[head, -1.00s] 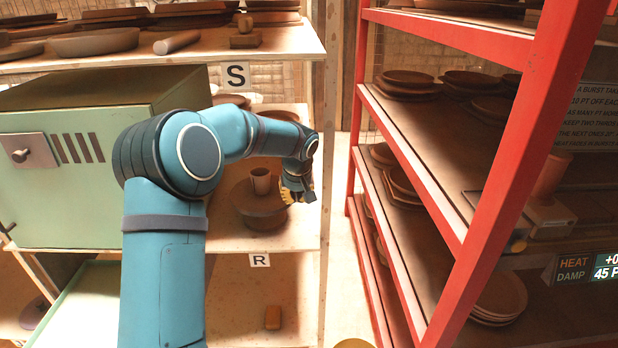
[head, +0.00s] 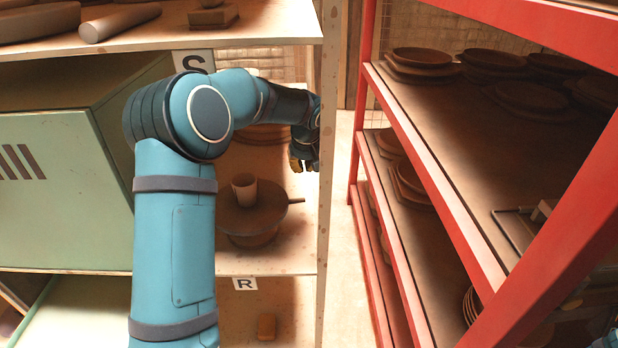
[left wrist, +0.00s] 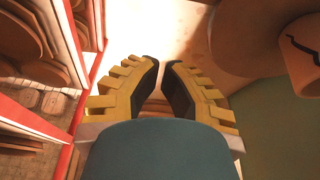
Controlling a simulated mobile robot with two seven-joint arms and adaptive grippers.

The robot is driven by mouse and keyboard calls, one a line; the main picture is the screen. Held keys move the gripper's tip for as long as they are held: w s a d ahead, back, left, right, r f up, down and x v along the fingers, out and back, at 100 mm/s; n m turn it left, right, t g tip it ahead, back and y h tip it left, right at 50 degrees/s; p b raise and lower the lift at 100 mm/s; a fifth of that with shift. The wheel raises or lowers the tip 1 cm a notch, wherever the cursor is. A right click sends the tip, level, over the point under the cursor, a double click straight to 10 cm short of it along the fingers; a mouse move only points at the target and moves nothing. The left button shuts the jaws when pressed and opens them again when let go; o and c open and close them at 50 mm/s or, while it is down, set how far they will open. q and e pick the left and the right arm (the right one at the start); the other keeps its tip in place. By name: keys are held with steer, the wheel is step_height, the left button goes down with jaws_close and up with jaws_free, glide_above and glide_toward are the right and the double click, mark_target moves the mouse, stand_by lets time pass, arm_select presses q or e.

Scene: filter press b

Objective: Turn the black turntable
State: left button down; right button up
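The turntable (head: 268,219) is a dark, brownish-black round disc on a lower shelf left of the shelf post. A brown cup (head: 244,190) stands upright on it, and a short peg (head: 297,201) sticks out at its right side. My left gripper (head: 301,165) is above and behind the peg, near the post, apart from the disc in the picture. In the left wrist view the gripper (left wrist: 162,65) has a gap between its yellow-backed, dark-padded fingers, with nothing held. The turntable (left wrist: 237,35) and cup (left wrist: 298,62) are partly cut off there. My right gripper is out of view.
The shelf post (head: 328,150) stands just right of my left gripper. A red rack (head: 440,210) with stacked dishes is further right, with a narrow floor gap (head: 341,240) between. A pale green cabinet (head: 60,190) is on the left. Another shelf (head: 270,35) is overhead.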

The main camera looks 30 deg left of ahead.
arm_select(q)
steer(key=x, duration=0.3)
steer(key=b+x, duration=0.1)
steer(key=x, duration=0.5)
steer(key=shift+s+a+f, duration=0.1)
steer(key=shift+s+f, duration=0.1)
steer(key=shift+s, duration=0.05)
steer(key=shift+s+d, duration=0.2)
steer(key=shift+d, duration=0.05)
steer(key=shift+s+d+r+b, duration=0.2)
steer(key=shift+s+d+b, duration=0.05)
steer(key=shift+s+d, duration=0.3)
steer(key=shift+s+d+r+b, duration=0.2)
steer(key=shift+s+d, duration=0.25)
steer(key=shift+s, duration=0.2)
steer(key=shift+d, duration=0.1)
